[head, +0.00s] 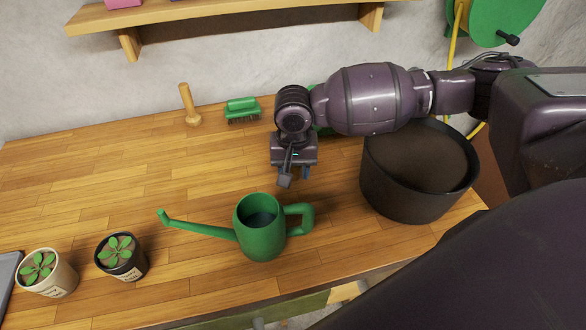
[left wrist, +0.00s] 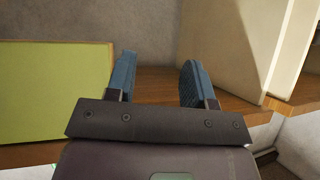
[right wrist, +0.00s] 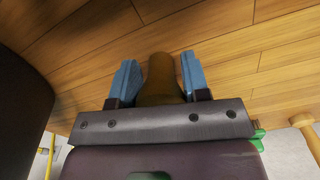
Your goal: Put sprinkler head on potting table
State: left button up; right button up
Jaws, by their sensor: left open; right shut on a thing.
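My right gripper (head: 290,180) hangs above the wooden potting table (head: 100,185), behind the green watering can. In the right wrist view it is shut on a brown, rounded piece (right wrist: 160,80), which I take to be the sprinkler head. The table's planks show beyond it. In the head view the held piece is hidden by the gripper, so I cannot tell whether it touches the table. My left gripper (left wrist: 155,80) is open and empty in the left wrist view; it does not show in the head view.
The watering can (head: 262,240) stands at front middle, a large dark pot (head: 405,190) at right. Two potted plants (head: 120,258) stand front left. A wooden dibber (head: 190,108) and green brush (head: 242,108) are at the back. The left-centre tabletop is clear.

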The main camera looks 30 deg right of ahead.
dwell(0.3)
jog(key=o, duration=0.9)
jog(key=shift+r, duration=0.25)
notch_tip(320, 180, up, 10)
jog(key=shift+r+p, duration=0.1)
jog(key=shift+p, duration=0.85)
jog(key=shift+r, duration=0.75)
